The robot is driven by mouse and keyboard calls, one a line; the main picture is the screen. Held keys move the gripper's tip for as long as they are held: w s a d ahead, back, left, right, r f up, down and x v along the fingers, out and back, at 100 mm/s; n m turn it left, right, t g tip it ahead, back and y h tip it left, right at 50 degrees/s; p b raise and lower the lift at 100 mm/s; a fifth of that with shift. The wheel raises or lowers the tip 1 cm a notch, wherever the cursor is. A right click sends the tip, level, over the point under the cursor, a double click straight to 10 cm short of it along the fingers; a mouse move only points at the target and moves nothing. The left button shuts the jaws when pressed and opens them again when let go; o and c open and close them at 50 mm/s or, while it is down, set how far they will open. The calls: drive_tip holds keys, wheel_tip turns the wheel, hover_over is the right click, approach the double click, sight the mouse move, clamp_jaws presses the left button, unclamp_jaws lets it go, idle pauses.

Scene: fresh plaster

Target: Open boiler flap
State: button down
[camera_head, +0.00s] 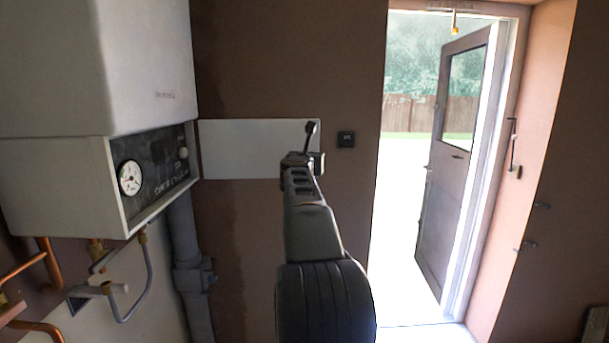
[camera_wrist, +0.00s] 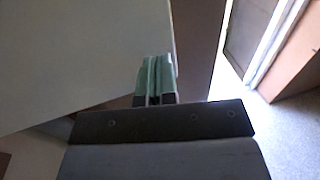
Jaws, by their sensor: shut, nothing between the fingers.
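The white boiler (camera_head: 98,60) hangs at the left in the head view. Its dark control panel (camera_head: 150,175), with a round gauge and a knob, is uncovered. A white flat flap (camera_head: 240,148) extends from the panel's right edge out across the brown wall, standing open. My gripper (camera_head: 302,160) is in front of the flap's far right end; its fingertips are not clear there. In the wrist view the green-lined fingers (camera_wrist: 155,75) are shut and empty, close to the right edge of a large white surface, likely the flap (camera_wrist: 80,60). I cannot tell whether they touch it.
Copper pipes (camera_head: 30,262) and a grey pipe (camera_head: 185,240) run below the boiler. A small black switch (camera_head: 346,139) is on the wall right of the flap. An open door (camera_head: 452,170) stands in the bright doorway at the right.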

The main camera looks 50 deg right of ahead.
drive_tip(key=s+a+b, duration=0.2)
drive_tip(key=s+a, duration=0.4)
drive_tip(key=s, duration=0.1)
drive_tip(key=shift+s+a, duration=0.3)
drive_tip(key=shift+a, duration=0.05)
drive_tip(key=w+a+f+n+t+y, duration=0.25)
drive_tip(key=a+f+n+y, duration=0.45)
drive_tip(key=n, duration=0.7)
drive_tip(key=w+a+f+n+t+y, duration=0.1)
drive_tip(key=w+a+f+n+y, duration=0.3)
drive_tip(key=a+f+n, duration=0.75)
drive_tip(key=s+a+f+n+g+y, duration=0.2)
drive_tip(key=s+a+f+n+g, duration=0.2)
drive_tip(key=n, duration=0.7)
drive_tip(key=s+a+f+n+g+y, duration=0.2)
drive_tip(key=s+a+f+n+g, duration=0.2)
drive_tip(key=s+a+f+n, duration=0.5)
drive_tip(key=shift+s+a+f+n+g, duration=0.3)
drive_tip(key=shift+s+a+n, duration=0.75)
drive_tip(key=shift+s+a, duration=1.1)
